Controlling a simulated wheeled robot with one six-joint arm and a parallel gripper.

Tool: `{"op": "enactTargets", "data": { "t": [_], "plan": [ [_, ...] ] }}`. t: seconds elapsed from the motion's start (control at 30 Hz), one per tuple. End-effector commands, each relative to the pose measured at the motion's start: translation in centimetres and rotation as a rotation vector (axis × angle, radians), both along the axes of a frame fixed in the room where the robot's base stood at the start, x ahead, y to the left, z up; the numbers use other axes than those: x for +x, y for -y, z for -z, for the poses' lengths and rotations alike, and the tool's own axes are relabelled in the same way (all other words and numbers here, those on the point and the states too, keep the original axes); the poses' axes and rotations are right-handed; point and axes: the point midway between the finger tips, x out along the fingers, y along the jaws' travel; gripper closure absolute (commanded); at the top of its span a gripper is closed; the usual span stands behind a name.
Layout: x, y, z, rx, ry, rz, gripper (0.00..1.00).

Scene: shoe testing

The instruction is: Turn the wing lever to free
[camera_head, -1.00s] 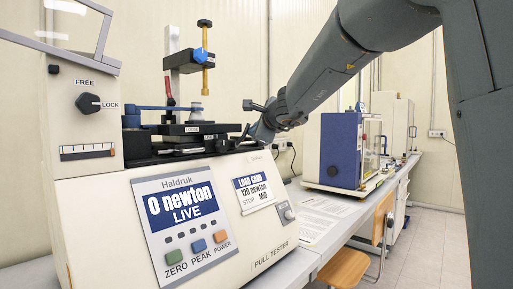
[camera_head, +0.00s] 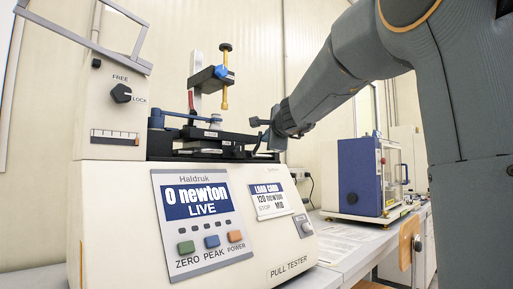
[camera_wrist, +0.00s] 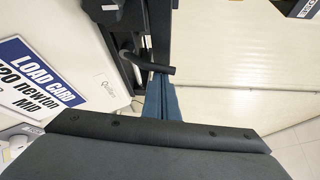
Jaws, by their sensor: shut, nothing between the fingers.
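The wing lever (camera_head: 121,93) is a small black knob with a pointed wing on the cream upright at the left of the pull tester, in the head view. The word FREE is printed above it and LOCK to its right. Its wing points right, toward LOCK. My gripper (camera_head: 268,139) is at the right end of the tester's black slide, well to the right of the lever. In the wrist view its blue-grey fingers (camera_wrist: 160,98) are together and empty, close to a black bent handle (camera_wrist: 150,64); I cannot tell if they touch. The wing lever does not show there.
The pull tester (camera_head: 120,215) reads 0 newton, LIVE. A tilted clear guard (camera_head: 92,45) stands above the lever's upright. A clamp post with a yellow screw (camera_head: 225,95) rises between lever and gripper. A blue-and-white machine (camera_head: 358,175) stands on the bench at right.

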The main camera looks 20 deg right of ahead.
Motion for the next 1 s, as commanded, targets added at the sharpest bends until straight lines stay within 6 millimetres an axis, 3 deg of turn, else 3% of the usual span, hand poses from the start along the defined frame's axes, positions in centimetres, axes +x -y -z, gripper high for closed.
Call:
{"op": "enactTargets", "data": {
  "t": [0.77, 1.0],
  "plan": [
    [-0.2, 0.9, 0.0, -0.019, 0.009, 0.011, 1.00],
    [0.4, 3.3, 0.8, -0.019, 0.009, 0.006, 1.00]
  ]
}}
